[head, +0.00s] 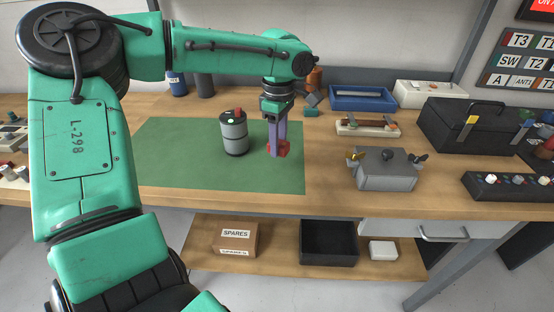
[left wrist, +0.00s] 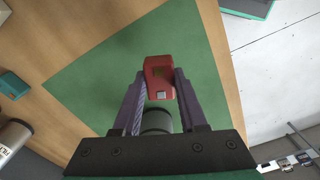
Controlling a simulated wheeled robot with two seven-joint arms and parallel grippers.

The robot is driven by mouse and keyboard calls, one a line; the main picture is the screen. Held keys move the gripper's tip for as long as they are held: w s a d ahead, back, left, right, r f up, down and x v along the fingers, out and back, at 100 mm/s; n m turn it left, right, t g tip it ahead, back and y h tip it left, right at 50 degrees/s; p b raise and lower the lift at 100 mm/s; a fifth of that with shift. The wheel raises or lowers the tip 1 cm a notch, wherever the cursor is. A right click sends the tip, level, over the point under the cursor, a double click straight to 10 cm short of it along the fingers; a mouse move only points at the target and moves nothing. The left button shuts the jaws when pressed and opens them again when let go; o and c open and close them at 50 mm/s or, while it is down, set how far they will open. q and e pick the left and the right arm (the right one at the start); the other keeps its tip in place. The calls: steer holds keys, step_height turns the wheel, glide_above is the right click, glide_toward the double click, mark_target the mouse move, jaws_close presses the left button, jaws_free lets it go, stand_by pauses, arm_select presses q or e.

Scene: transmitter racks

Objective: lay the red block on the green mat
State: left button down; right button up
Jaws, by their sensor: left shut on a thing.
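The red block (head: 284,149) is between the fingertips of my left gripper (head: 277,147), over the right part of the green mat (head: 180,172). In the left wrist view, the red block (left wrist: 158,72) sits between the two purple fingers of the left gripper (left wrist: 160,84), which are shut on it. The green mat (left wrist: 100,75) shows below it. I cannot tell whether the block touches the mat. My right gripper is not in view.
A grey canister (head: 235,138) with a red knob stands on the mat just left of the block. To the right on the bench are a grey metal box (head: 384,174), a blue tray (head: 362,104) and a black toolbox (head: 460,130). The mat's front is clear.

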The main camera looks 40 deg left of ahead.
mark_target(278, 169)
arm_select(q)
step_height(278, 169, down, 6)
steer(key=shift+w+a+r, duration=0.1)
steer(key=shift+r, duration=0.05)
steer(key=shift+c, duration=2.3)
jaws_free()
step_height(278, 169, up, 12)
steer(key=shift+r+p, duration=0.1)
steer(key=shift+p, duration=0.25)
